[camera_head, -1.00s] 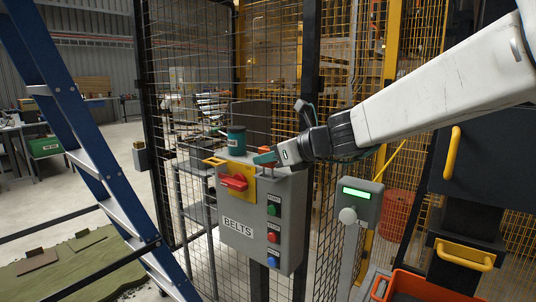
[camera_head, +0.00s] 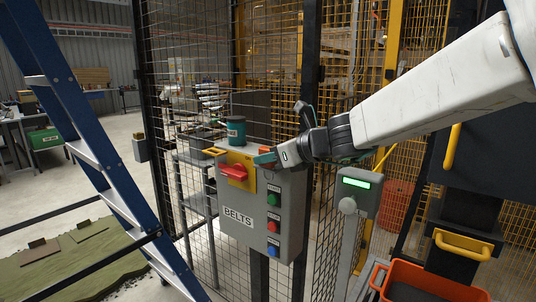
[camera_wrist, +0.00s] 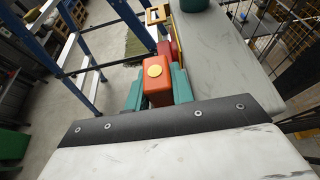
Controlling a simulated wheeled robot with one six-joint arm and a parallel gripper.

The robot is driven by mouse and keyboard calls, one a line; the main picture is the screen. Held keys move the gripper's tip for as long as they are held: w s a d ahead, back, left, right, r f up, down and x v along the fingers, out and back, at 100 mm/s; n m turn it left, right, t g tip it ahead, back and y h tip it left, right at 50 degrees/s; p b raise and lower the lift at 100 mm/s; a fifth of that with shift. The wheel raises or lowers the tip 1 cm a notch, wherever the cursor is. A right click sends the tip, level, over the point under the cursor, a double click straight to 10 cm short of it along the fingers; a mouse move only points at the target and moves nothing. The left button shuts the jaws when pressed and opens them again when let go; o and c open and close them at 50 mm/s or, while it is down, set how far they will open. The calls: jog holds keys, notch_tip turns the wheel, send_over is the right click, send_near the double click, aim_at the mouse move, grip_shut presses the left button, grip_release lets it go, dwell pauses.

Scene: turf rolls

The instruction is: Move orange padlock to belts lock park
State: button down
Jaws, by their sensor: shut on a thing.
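The orange padlock (camera_wrist: 158,84) shows in the wrist view as an orange block with a round brass-coloured disc, between my gripper's teal fingers. My gripper (camera_head: 265,158) is shut on it, by the upper right of the grey BELTS box (camera_head: 240,217) in the head view. The box's front carries a red handle (camera_head: 234,172) on a yellow plate (camera_head: 248,185), with several buttons to the right. A yellow loop (camera_head: 214,151) sticks out at its upper left; a square yellow piece (camera_wrist: 158,14) shows beyond the padlock. I cannot tell whether the padlock touches the box. No lock park is clearly identifiable.
A teal canister (camera_head: 236,131) stands on the box. Mesh fencing (camera_head: 180,80) rises behind. A grey post with a green-lit panel (camera_head: 357,183) stands to the right, and an orange bin (camera_head: 430,278) is lower right. A blue ladder (camera_head: 85,130) is at left.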

jog(key=c, duration=1.1)
grip_release()
jog(key=shift+d, duration=0.1)
jog(key=v, duration=0.7)
jog(key=shift+s+d+r, duration=0.2)
jog(key=s+d+f+n+g+h, duration=0.35)
jog(key=s+f+n+g, duration=0.4)
jog(key=s+n, duration=0.8)
jog(key=s+d+f+n+h, duration=0.2)
jog(key=s+d+n, duration=0.1)
jog(key=s+d, duration=0.2)
jog(key=s+d+f+n+h, duration=0.1)
jog(key=s+d+n+h, duration=0.2)
jog(key=s+d, duration=0.2)
jog(key=s+d+f+n+h, duration=0.2)
jog(key=s+d+n, duration=0.2)
jog(key=s+d, duration=0.1)
jog(key=shift+d+f, duration=0.3)
jog(key=shift+d, duration=0.15)
